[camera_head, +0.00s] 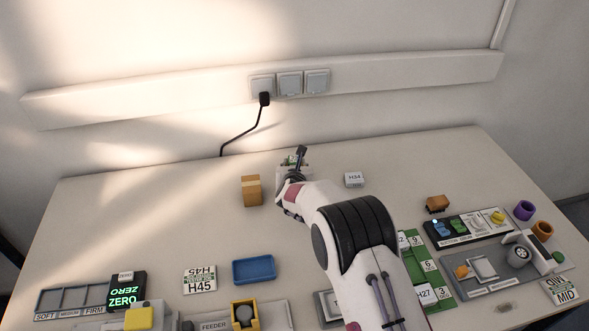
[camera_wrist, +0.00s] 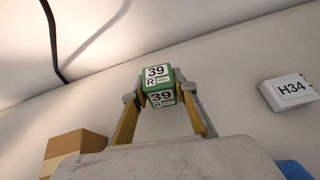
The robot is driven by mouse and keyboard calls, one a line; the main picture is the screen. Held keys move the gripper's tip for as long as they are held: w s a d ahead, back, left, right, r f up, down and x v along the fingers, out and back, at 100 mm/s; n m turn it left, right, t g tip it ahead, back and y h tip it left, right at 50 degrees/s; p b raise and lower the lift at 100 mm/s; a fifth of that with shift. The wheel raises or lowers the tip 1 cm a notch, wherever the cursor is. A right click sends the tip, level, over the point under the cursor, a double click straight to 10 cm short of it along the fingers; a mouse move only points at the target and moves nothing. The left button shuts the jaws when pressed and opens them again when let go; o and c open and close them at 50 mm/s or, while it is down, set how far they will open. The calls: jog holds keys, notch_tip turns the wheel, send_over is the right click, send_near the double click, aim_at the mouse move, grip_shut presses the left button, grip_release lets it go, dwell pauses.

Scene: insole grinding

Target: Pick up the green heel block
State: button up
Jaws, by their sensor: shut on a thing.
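The green heel block (camera_wrist: 158,84) is between my gripper's two fingertips in the wrist view. It has white labels reading "39 R" on two faces. My gripper (camera_wrist: 159,98) is shut on it, with one finger on each side. In the head view my gripper (camera_head: 297,158) is at the far middle of the table. A little of the green block shows there, mostly hidden by the gripper. I cannot tell how far the block is above the table.
A cardboard box (camera_head: 251,191) stands left of my gripper. A white H34 block (camera_head: 354,180) lies to its right. The table's back left is clear.

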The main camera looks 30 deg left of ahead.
aim_at(294, 159)
jog(key=shift+r, duration=3.95)
jog(key=shift+a, duration=0.1)
